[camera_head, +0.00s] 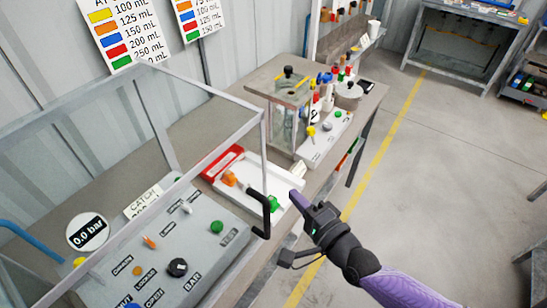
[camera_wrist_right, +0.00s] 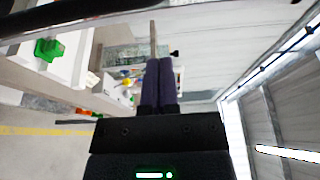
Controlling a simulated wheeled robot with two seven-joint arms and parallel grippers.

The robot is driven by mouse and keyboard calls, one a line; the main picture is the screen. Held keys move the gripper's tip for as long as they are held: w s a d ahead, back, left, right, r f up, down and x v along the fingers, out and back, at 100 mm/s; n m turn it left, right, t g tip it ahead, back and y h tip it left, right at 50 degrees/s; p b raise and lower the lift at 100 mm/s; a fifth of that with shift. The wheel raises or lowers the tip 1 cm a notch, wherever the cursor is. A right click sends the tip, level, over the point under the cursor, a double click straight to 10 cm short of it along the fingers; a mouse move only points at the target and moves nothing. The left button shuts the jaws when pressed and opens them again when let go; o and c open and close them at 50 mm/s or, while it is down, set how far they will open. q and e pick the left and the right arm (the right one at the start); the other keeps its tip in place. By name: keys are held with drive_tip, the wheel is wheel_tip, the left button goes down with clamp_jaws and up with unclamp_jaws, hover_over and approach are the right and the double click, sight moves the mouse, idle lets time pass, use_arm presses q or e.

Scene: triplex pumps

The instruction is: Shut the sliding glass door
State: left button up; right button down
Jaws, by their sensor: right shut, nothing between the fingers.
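The glass enclosure (camera_head: 190,76) with a grey metal frame stands over the grey control panel at the left in the head view. A black bracket-shaped handle (camera_head: 261,213) is at its right front corner. The clear glass makes it hard to tell where the door pane sits along its track. My right gripper (camera_head: 298,200) is shut and empty, just right of the handle and apart from it. In the right wrist view its two dark fingers (camera_wrist_right: 157,85) are pressed together, and a blurred dark bar crosses the upper left. My left gripper is not in view.
Behind the enclosure, the bench holds a red-and-white tray (camera_head: 228,161) and a pump unit with coloured knobs (camera_head: 328,135). The control panel (camera_head: 180,250) carries knobs and a 0.0 bar gauge (camera_head: 87,232). Open floor with a yellow line (camera_head: 383,145) lies to the right.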

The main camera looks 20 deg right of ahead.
drive_tip(key=x, duration=0.8)
drive_tip(key=shift+b, duration=0.3)
drive_tip(key=shift+a+f, duration=0.1)
drive_tip(key=shift+a, duration=0.05)
